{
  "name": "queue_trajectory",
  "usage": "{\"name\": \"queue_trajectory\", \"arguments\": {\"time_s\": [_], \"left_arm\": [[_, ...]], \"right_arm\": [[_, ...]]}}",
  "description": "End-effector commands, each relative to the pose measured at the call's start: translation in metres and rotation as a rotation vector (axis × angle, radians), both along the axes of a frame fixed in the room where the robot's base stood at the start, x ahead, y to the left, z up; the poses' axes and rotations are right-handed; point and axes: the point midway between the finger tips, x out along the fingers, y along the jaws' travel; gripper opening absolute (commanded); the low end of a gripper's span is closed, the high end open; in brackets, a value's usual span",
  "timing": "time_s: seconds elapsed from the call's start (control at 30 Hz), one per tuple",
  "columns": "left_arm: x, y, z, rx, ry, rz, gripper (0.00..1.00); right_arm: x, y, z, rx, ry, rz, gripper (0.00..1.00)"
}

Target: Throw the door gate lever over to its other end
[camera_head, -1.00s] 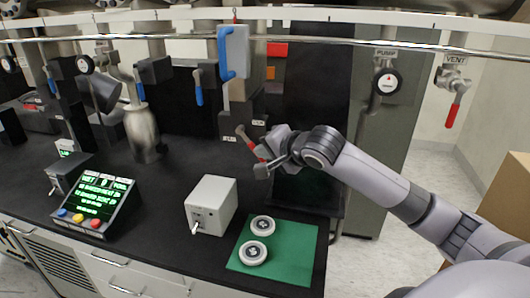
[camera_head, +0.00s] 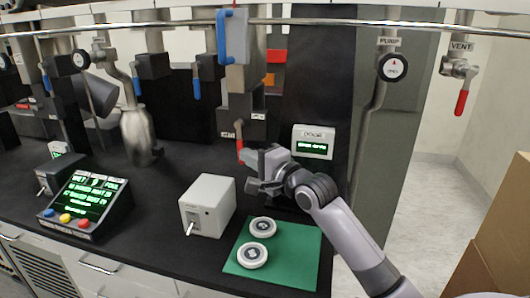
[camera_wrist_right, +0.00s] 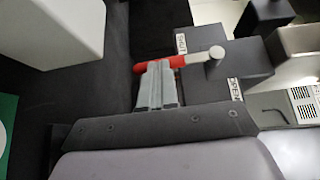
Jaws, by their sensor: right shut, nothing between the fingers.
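The door gate lever (camera_head: 239,142) has a red grip and a grey shaft, and hangs from a dark box on the back wall. In the head view it points nearly straight down. In the right wrist view the red grip (camera_wrist_right: 172,62) points left from a grey round pivot. A SHUT label (camera_wrist_right: 181,43) is close beside it and an OPEN label (camera_wrist_right: 235,90) is farther off. My right gripper (camera_head: 252,172) is shut and empty. Its fingertips (camera_wrist_right: 157,68) are at the red grip, seemingly touching its side. My left gripper is not in view.
A small display (camera_head: 313,142) stands behind my right wrist. A white box with a toggle (camera_head: 208,205) and a green mat (camera_head: 285,260) with two white discs are in front. Blue-handled valves and a rail are above. A console (camera_head: 85,202) is at left.

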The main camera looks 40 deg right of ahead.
Motion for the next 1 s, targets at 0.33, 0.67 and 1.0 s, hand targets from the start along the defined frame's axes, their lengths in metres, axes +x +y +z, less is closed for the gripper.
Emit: {"name": "queue_trajectory", "arguments": {"time_s": [0.33,0.67,1.0], "left_arm": [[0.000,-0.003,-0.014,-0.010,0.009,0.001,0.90],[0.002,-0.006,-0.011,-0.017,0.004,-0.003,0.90],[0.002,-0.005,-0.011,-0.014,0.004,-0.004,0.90]], "right_arm": [[0.010,0.009,-0.005,0.112,-0.130,0.002,0.00],[0.012,0.013,-0.003,0.140,-0.162,0.008,0.00],[0.012,0.013,-0.002,0.141,-0.163,0.008,0.00]]}}
